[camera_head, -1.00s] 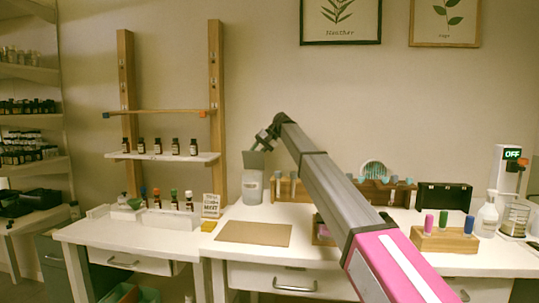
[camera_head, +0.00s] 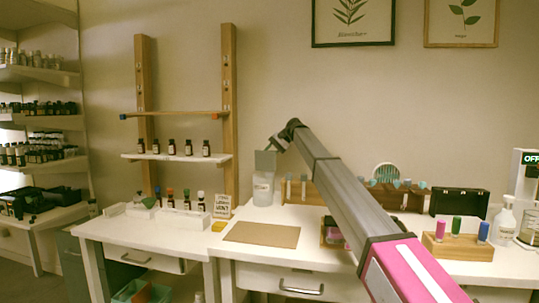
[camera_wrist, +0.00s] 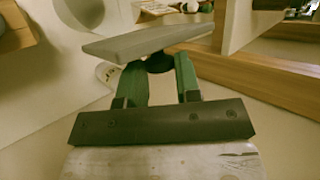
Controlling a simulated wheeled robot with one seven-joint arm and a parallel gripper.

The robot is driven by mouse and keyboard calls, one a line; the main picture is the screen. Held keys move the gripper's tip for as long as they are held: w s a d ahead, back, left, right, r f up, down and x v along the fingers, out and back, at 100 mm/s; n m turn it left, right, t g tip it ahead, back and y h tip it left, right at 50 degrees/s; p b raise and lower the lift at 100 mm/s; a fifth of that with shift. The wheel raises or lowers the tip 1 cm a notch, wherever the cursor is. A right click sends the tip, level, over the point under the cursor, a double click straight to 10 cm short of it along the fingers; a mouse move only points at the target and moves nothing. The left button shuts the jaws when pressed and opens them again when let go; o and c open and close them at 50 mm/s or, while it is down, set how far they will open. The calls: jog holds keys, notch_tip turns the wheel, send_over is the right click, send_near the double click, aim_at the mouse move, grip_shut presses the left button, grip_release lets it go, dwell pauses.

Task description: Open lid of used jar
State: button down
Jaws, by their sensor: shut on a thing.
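The used jar (camera_head: 263,190) is a pale grey-white container at the back of the right-hand table, beside the wooden post. Its grey lid (camera_head: 266,160) stands tilted up above the jar's mouth. In the wrist view the lid (camera_wrist: 150,42) is a grey slab across the fingertips, and a pale curved wall at upper left looks like the jar (camera_wrist: 88,14). My gripper (camera_head: 281,143) comes down from the upper right to the lid. In the wrist view my gripper (camera_wrist: 159,75) has green fingers shut on the lid. The jar's inside is hidden.
A brown mat (camera_head: 262,235) lies on the table in front of the jar. A wooden rack (camera_head: 300,190) stands just right of it. A wooden post (camera_head: 229,115) with a bottle shelf (camera_head: 180,157) is at left. A small sign (camera_head: 222,205) stands near the post.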

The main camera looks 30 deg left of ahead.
jog(key=c, duration=0.9)
grip_release()
jog(key=shift+o, duration=0.2)
jog(key=v, duration=0.7)
jog(key=shift+w, duration=0.15)
